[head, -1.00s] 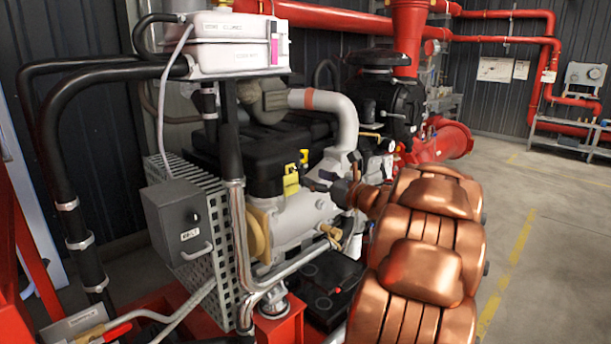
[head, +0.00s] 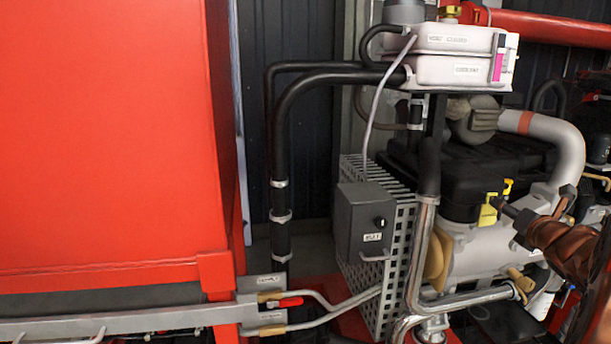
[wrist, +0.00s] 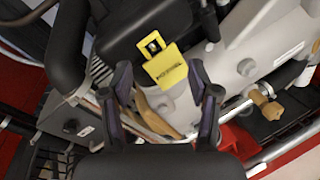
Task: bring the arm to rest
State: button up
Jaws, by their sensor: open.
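My gripper (wrist: 160,84) shows in the wrist view with its two dark fingers spread apart and nothing between them. It points at the engine, with a yellow tab (wrist: 166,66) just beyond the fingertips. In the head view my copper-coloured arm (head: 572,243) enters at the right edge and is cut off there. Its end reaches left in front of the engine, near the yellow dipstick handle (head: 488,214). Whether the fingers touch anything cannot be told.
The engine (head: 440,170) has a grey switch box (head: 364,222), a perforated guard (head: 402,245) and a white coolant tank (head: 450,68) around it. Black hoses (head: 281,165) rise at its left. A large red tank (head: 100,130) fills the left side.

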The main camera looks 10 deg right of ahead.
jog(key=s+a+f+m+g, duration=0.4)
jog(key=a+f+m+g, duration=0.15)
jog(key=a+m, duration=0.45)
jog(key=s+a+f+m+g, duration=0.4)
jog(key=s+a+f+m, duration=0.15)
jog(key=a+m, duration=0.4)
jog(key=s+a+f+m+g+y, duration=0.2)
jog(key=s+a+f+m+g, duration=0.1)
jog(key=s+a, duration=0.8)
jog(key=s+a+f+m+g+y, duration=0.2)
jog(key=s+a+f+m+g, duration=0.2)
jog(key=s+a, duration=0.8)
jog(key=shift+s+a+f+m+g+y, duration=0.15)
jog(key=shift+s+f+m+g+y, duration=0.2)
jog(key=shift+g, duration=0.2)
jog(key=shift+w, duration=0.1)
